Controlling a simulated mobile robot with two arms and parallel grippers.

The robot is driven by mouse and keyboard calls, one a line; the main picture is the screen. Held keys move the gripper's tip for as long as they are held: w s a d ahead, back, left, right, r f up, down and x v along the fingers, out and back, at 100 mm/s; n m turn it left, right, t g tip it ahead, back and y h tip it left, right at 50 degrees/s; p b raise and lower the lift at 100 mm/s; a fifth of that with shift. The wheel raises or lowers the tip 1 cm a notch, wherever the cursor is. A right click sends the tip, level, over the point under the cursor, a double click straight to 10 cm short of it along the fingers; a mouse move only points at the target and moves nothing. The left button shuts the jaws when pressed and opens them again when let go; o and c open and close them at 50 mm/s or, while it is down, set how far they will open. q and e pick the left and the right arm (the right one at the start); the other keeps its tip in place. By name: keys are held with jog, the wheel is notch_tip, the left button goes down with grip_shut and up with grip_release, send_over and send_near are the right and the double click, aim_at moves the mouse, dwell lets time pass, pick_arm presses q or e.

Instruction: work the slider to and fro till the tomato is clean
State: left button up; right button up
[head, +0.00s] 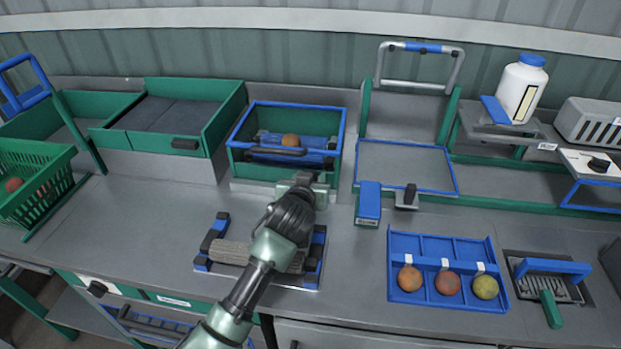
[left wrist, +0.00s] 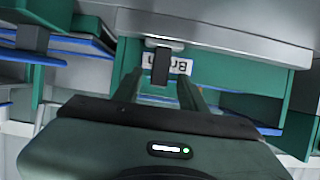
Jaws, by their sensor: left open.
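An orange-red tomato (head: 290,140) sits in a green box with a blue rim (head: 297,104). A blue slider with a black bar (head: 275,151) lies across the box in front of the tomato. My left gripper (head: 305,181) is at the front of this box, below the slider. In the left wrist view the left gripper (left wrist: 160,92) is open, its two fingers either side of a short black handle (left wrist: 160,66), not visibly closed on it. A partly hidden label (left wrist: 181,65) is on the green panel behind. My right gripper is not in view.
A wooden-topped brush or block lies on a blue-ended rack (head: 208,240) under my arm. A blue tray (head: 440,243) with three fruits stands right. A green basket (head: 32,190) stands left. The grey counter (head: 130,215) left of my arm is clear.

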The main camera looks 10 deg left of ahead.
pick_arm(q)
jog(key=v, duration=0.7)
jog(key=shift+s, duration=0.2)
jog(key=shift+r, duration=0.25)
